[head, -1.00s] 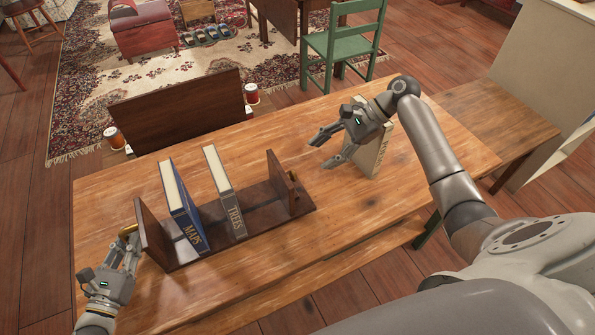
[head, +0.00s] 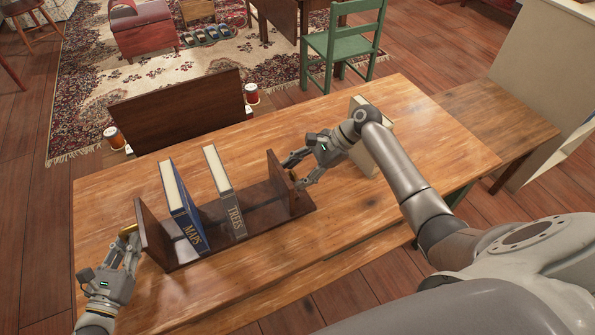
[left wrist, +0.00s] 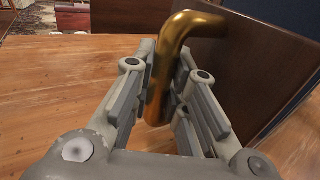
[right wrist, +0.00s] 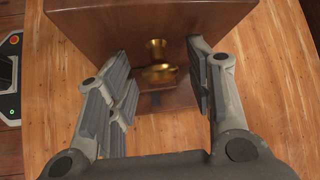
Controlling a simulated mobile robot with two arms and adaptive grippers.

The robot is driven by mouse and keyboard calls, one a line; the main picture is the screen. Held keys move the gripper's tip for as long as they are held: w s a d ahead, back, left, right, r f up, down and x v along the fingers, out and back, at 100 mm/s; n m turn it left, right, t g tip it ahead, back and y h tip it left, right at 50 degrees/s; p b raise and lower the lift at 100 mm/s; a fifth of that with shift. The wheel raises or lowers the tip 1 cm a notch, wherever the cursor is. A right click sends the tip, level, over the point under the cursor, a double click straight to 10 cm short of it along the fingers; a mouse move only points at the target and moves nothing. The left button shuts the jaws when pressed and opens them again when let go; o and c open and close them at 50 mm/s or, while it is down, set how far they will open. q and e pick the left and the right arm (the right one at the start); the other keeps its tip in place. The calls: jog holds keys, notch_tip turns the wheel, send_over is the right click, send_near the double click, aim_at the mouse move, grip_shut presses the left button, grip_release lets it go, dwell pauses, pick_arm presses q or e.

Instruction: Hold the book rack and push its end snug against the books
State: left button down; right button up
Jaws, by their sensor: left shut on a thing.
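The dark wooden book rack (head: 265,218) lies on the table with two upright ends. A blue MAPS book (head: 183,208) and a grey TREES book (head: 225,193) stand in it, with a gap between them. My left gripper (head: 128,244) is shut on the brass handle (left wrist: 166,75) at the rack's left end (head: 152,233). My right gripper (head: 293,172) is open at the rack's right end (head: 277,181). In the right wrist view its fingers (right wrist: 160,85) are spread either side of a brass knob (right wrist: 160,70) on that end, not closed on it.
A pale book (head: 372,148) stands on the table behind my right arm, partly hidden.

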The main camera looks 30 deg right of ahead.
aim_at(284, 175)
grip_shut()
jog(key=a, duration=1.3)
jog(key=shift+a, duration=0.25)
jog(key=shift+o, duration=1)
grip_release()
jog(key=shift+d, duration=0.1)
jog(key=shift+d+r, duration=0.1)
jog(key=v, duration=1.1)
jog(key=shift+d+r, duration=0.25)
jog(key=shift+d, duration=0.05)
jog(key=shift+c, duration=0.4)
